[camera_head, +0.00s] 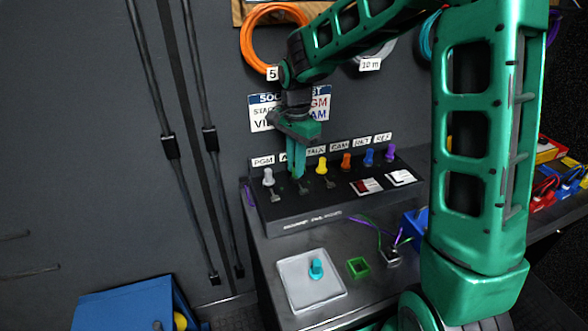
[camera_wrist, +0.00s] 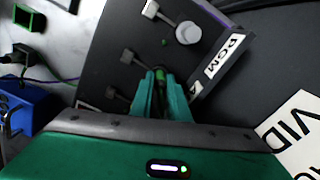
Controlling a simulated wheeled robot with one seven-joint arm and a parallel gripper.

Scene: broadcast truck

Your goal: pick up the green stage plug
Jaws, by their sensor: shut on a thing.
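The green stage plug (camera_wrist: 160,76) shows as a small dark-green piece between my fingertips in the wrist view. My gripper (camera_head: 297,174) points down at the sloped plug panel (camera_head: 345,207), between the white plug (camera_head: 268,176) and the yellow plug (camera_head: 321,165). In the wrist view my gripper (camera_wrist: 160,88) is shut on the green plug, with the white plug (camera_wrist: 188,33) beyond it. My fingers hide most of the green plug in the head view. I cannot tell whether it is still seated in the panel.
Orange (camera_head: 346,161), blue (camera_head: 369,157) and purple (camera_head: 390,153) plugs stand further right on the panel. A pale tray (camera_head: 295,277) holds a cyan plug (camera_head: 316,268). A green square frame (camera_head: 358,267) lies beside it. The dark wall rises behind the panel.

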